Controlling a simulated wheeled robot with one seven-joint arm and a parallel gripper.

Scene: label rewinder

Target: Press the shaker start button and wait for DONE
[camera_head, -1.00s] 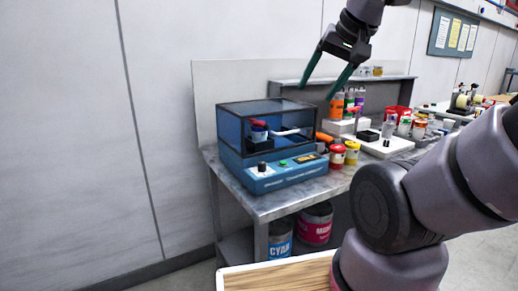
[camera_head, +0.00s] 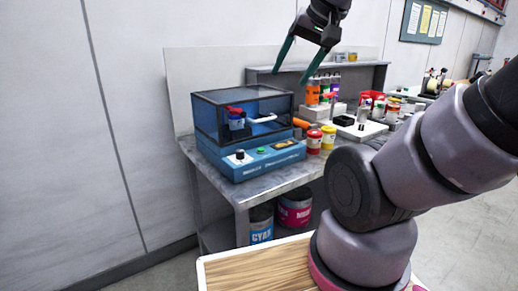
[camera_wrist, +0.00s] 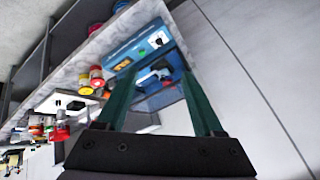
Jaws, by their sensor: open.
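The blue shaker (camera_head: 243,132) stands at the left end of the metal bench, with a dark see-through cover over its top. A jar with a red lid (camera_head: 236,119) sits inside it. Its front panel carries a black knob (camera_head: 240,154), a green button (camera_head: 261,150) and a small amber display (camera_head: 285,144); the display text is too small to read. The shaker also shows in the wrist view (camera_wrist: 128,48), tilted, beyond my fingers. My gripper (camera_head: 292,60) is open and empty, in the air above the shaker's right rear and apart from it.
Red and yellow jars (camera_head: 314,141) stand just right of the shaker. An orange-handled item (camera_head: 301,123) lies by its right side. More bottles and a white tray (camera_head: 358,130) are farther right. Paint cans (camera_head: 294,210) sit on the shelf below. A wooden top (camera_head: 260,270) is in front.

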